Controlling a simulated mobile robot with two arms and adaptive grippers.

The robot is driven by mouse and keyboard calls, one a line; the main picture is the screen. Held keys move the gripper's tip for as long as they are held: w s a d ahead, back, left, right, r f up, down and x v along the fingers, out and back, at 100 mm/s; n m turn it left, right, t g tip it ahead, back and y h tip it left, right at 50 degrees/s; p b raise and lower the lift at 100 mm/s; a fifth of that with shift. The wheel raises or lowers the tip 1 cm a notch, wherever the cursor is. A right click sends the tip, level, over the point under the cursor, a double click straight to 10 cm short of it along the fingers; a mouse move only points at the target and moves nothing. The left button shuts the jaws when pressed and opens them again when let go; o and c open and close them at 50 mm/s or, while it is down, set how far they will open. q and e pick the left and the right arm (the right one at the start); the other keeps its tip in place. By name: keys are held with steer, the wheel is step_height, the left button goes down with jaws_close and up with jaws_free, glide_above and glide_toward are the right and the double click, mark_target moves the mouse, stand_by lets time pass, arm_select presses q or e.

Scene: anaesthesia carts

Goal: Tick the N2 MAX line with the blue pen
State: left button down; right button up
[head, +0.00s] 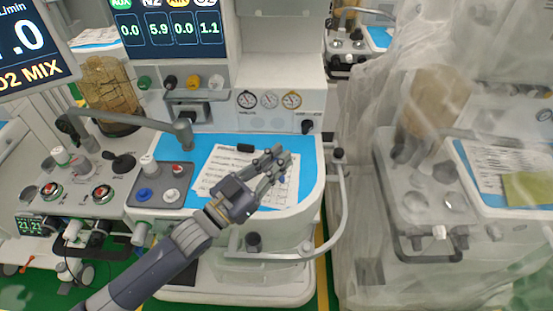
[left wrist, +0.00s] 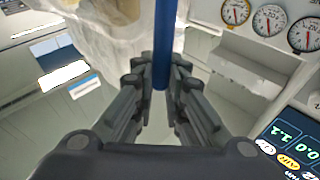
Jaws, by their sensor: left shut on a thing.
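My left gripper (head: 274,167) reaches in from the left over the cart's blue work surface in the head view. In the left wrist view its fingers (left wrist: 160,85) are shut on the blue pen (left wrist: 166,40), which runs up between the fingertips and out of the top of the picture. In the head view the pen is mostly hidden by the fingers. The printed sheet (head: 222,162) lies on the blue mat (head: 202,144), partly covered by my gripper. Its lines are too small to read, so I cannot pick out N2 MAX. I cannot tell whether the pen touches the paper.
A small black object (head: 245,148) lies at the sheet's top edge. Gauges (head: 269,99) and a screen (head: 170,25) stand behind. A metal rail (head: 343,215) curves around the right side. A plastic-draped cart (head: 420,190) stands at right. Knobs (head: 103,193) crowd the left.

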arm_select(q)
steer(key=shift+f, duration=0.1)
steer(key=shift+f+b, duration=0.45)
steer(key=shift+f, duration=0.05)
stand_by(0.6)
steer(key=shift+s+d+p, duration=0.1)
steer(key=shift+d+p, duration=0.35)
steer(key=shift+p, duration=0.05)
stand_by(1.0)
step_height(320, 180, up, 7)
steer(key=p, duration=0.6)
steer(key=shift+r+p, duration=0.1)
steer(key=shift+p, duration=0.2)
stand_by(0.5)
